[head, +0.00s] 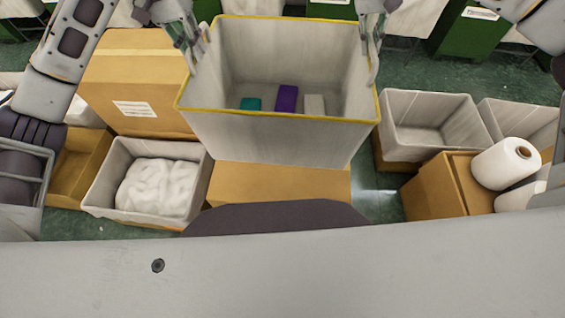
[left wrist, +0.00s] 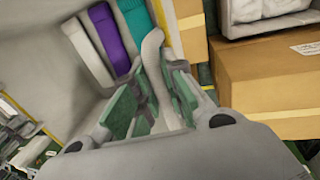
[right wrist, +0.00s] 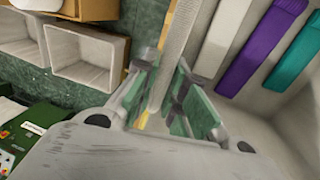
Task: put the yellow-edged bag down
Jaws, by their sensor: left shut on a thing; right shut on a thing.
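The yellow-edged bag (head: 280,138) is a large pale grey open bag, upright in the middle of the head view. Inside it lie a teal bundle (head: 250,104), a purple bundle (head: 287,98) and a pale bundle (head: 315,105). My left gripper (head: 190,45) is shut on the bag at its left side; the left wrist view shows a pale strip of it between the fingers (left wrist: 155,92). My right gripper (head: 370,42) is shut on the bag at its right side, also seen in the right wrist view (right wrist: 165,88). The bag's underside is hidden.
A cardboard box (head: 280,182) shows below the bag's front; I cannot tell if they touch. A closed carton (head: 135,75) and a grey bin with white cloth (head: 100,195) are left. Empty grey bins (head: 430,140) and white yarn cones (head: 505,163) are right. Green cabinets stand behind.

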